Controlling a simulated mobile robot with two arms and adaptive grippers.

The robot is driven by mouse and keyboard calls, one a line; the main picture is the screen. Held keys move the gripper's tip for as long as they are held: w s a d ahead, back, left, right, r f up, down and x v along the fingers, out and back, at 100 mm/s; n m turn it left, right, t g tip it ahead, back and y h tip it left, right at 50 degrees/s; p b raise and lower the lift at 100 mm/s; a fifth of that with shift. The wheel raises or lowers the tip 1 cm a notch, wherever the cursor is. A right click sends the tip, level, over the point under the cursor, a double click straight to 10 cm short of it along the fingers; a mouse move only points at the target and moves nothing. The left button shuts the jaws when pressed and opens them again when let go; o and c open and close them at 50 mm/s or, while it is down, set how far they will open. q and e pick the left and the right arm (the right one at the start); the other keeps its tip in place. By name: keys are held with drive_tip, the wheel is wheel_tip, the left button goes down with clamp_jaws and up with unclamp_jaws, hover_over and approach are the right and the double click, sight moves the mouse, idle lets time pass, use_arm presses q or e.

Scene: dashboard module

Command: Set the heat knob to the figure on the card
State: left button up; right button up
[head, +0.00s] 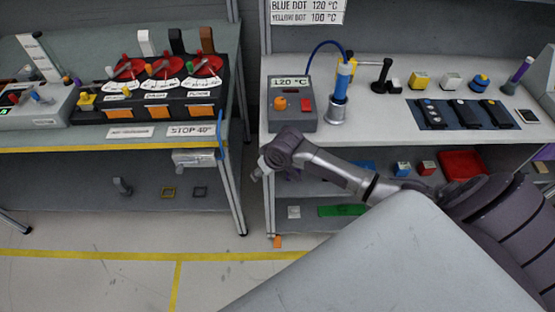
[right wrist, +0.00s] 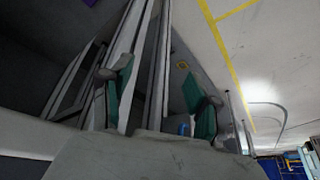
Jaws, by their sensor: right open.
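A grey box (head: 292,108) with a 120 °C display (head: 291,83) stands at the left end of the right bench. It has an orange knob (head: 280,103) and a red button (head: 307,104) on its front; the knob's pointer is too small to read. A card (head: 306,12) above reads blue dot 120 °C, yellow dot 100 °C. Another card (head: 196,130) on the left bench reads STOP 40°. My right gripper (head: 258,173) is below the box, near the bench's front left leg. Its fingers are apart and empty in the right wrist view (right wrist: 163,95). My left gripper is out of view.
A gap separates the benches; lower shelves hold small blocks.

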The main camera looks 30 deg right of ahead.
drive_tip(key=s+d+f+b, duration=0.1)
drive_tip(key=s+f, duration=0.3)
drive_tip(key=f, duration=0.9)
drive_tip(key=shift+d+m+h+b, duration=0.3)
drive_tip(key=shift+d+b, duration=0.1)
drive_tip(key=s+f+g, duration=0.2)
drive_tip(key=s+f, duration=1.3)
drive_tip(key=s+a+f, duration=0.1)
drive_tip(key=s+f, duration=0.2)
drive_tip(key=s, duration=0.5)
drive_tip(key=s+a+f+n+g, duration=0.1)
drive_tip(key=s+a+f, duration=0.1)
drive_tip(key=s, duration=0.7)
drive_tip(key=s+a+f+n, duration=0.1)
drive_tip(key=s+f, duration=0.3)
drive_tip(key=s, duration=0.4)
drive_tip(key=shift+s+a+f+g, duration=0.15)
drive_tip(key=shift+a+f+g, duration=0.05)
drive_tip(key=shift+a+g, duration=0.25)
